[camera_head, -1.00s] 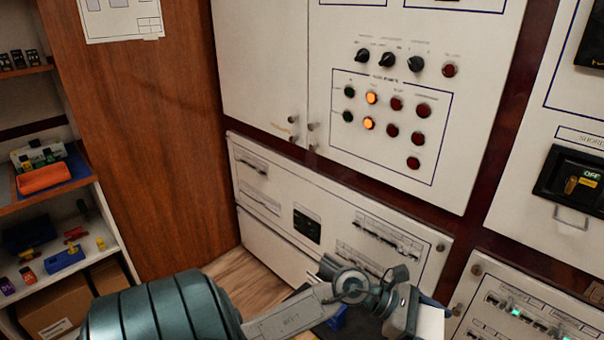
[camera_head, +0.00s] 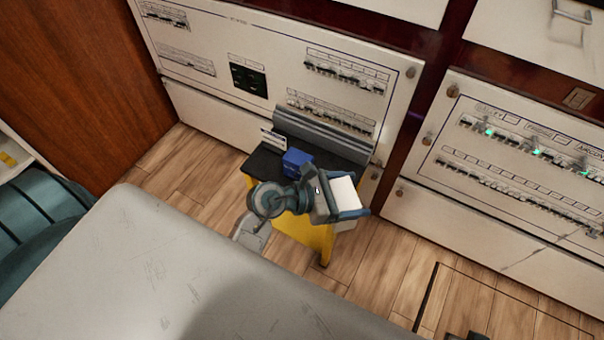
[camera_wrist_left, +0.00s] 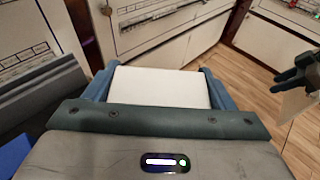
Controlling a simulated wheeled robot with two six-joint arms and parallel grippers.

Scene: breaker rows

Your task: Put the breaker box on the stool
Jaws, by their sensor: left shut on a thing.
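My left gripper (camera_head: 345,196) is shut on a white box, the breaker box (camera_head: 343,190). The box also shows between the jaws in the left wrist view (camera_wrist_left: 160,86). Its lower part is hidden. The yellow stool (camera_head: 318,240) with a black top stands on the floor by the cabinets. In the head view the gripper and box overlap the right front part of the stool; I cannot tell the height between them. A dark blue gripper part, likely my right gripper (camera_wrist_left: 297,72), shows at the right edge of the left wrist view; its jaws are unclear.
A blue block (camera_head: 297,162), a small white-faced item (camera_head: 273,140) and a long grey ribbed piece (camera_head: 322,136) are on the stool's top. Breaker panels (camera_head: 520,145) stand close behind and right. Wood floor (camera_head: 375,275) is clear right of the stool.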

